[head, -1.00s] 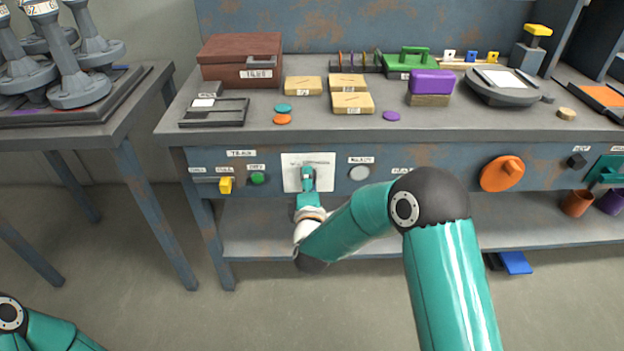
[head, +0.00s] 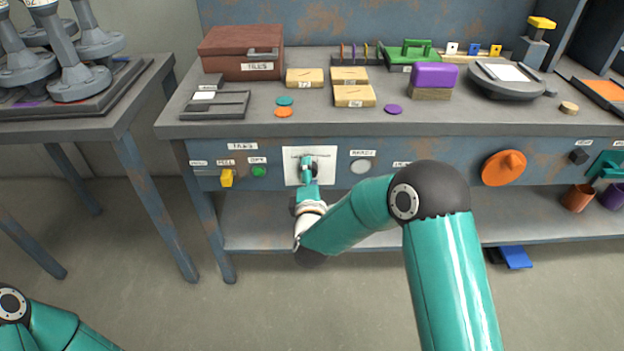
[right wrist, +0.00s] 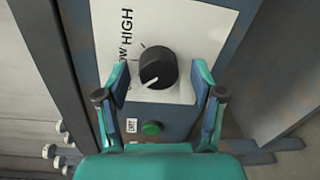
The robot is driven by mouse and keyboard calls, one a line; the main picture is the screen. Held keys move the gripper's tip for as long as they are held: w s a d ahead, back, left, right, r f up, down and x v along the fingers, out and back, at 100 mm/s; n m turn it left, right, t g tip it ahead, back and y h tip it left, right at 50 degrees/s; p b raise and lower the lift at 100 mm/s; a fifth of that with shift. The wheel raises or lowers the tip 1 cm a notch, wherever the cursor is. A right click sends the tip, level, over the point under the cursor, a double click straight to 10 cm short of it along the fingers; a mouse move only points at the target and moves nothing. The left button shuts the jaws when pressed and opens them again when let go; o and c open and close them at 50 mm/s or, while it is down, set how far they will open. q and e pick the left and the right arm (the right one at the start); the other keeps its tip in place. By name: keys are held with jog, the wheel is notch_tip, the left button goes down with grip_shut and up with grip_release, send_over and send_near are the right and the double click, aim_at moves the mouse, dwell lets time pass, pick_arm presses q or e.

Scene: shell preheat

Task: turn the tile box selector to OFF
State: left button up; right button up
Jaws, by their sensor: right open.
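The tile box selector is a round black knob (right wrist: 157,68) with a white pointer line, on a white plate (right wrist: 185,30) that also shows in the head view (head: 325,165). In the right wrist view the plate reads HIGH and part of LOW. The pointer aims to the lower left there, towards my finger, and no OFF mark is readable. My right gripper (right wrist: 161,74) is open, with one finger on each side of the knob and a visible gap on the right. Contact on the left is unclear. In the head view this gripper (head: 308,170) covers the knob. My left gripper is out of view.
A green button (right wrist: 152,128) sits beside the plate, with a yellow handle (head: 227,178) left of it in the head view. A pale round button (head: 360,167) is right of the plate. The brown tile box (head: 240,55) stands on the bench (head: 340,125) above.

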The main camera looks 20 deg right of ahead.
jog(key=v, duration=1.2)
jog(key=shift+f, duration=0.1)
